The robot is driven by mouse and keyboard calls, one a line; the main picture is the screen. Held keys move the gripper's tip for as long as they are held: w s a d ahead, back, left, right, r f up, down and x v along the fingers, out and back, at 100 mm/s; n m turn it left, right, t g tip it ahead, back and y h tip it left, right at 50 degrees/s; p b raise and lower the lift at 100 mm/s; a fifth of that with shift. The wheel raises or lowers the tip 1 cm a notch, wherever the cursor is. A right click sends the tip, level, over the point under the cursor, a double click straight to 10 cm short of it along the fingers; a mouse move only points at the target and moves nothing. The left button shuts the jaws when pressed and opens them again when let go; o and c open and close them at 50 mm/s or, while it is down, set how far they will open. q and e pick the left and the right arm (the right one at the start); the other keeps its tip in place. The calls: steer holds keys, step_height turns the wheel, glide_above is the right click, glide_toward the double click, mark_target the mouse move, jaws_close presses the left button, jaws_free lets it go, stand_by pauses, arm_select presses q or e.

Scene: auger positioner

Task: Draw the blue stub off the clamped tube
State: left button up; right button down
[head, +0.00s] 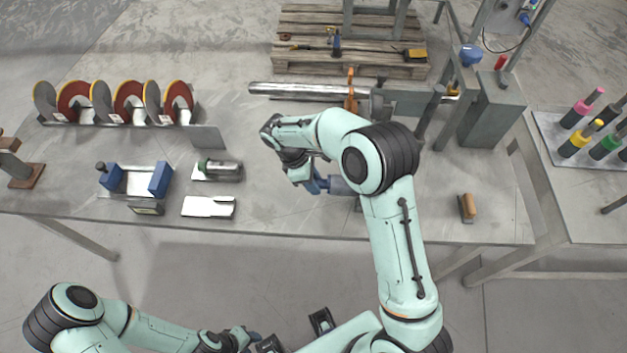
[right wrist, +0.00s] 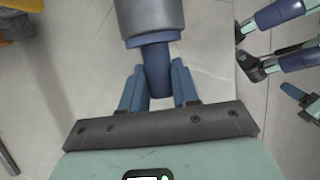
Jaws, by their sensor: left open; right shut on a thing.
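The clamped tube (right wrist: 165,22) is a grey cylinder; the blue stub (right wrist: 156,72) sticks out of its end in the right wrist view. My right gripper (right wrist: 157,80) is shut on the stub, one blue finger on each side of it. In the head view the grey tube (head: 341,186) shows near the table's front edge, partly behind my right arm, and my right gripper (head: 316,184) is at its left end. The clamp's hold on the tube is hidden. My left gripper (head: 262,342) is open and empty, low in the head view, away from the table.
On the table (head: 270,215) stand a rack of discs (head: 115,103), a blue-ended holder (head: 135,181), a grey cylinder with a green ring (head: 220,169) and a wooden-handled brush (head: 468,207). A long metal tube (head: 300,91) lies at the back.

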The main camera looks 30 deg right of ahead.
arm_select(q)
steer(key=shift+w+r, duration=0.15)
steer(key=shift+r, duration=0.15)
arm_select(e)
steer(key=shift+r, duration=0.15)
stand_by(0.3)
arm_select(q)
steer(key=shift+r+p, duration=0.1)
steer(key=shift+p, duration=0.2)
arm_select(e)
steer(key=shift+w+a, duration=0.1)
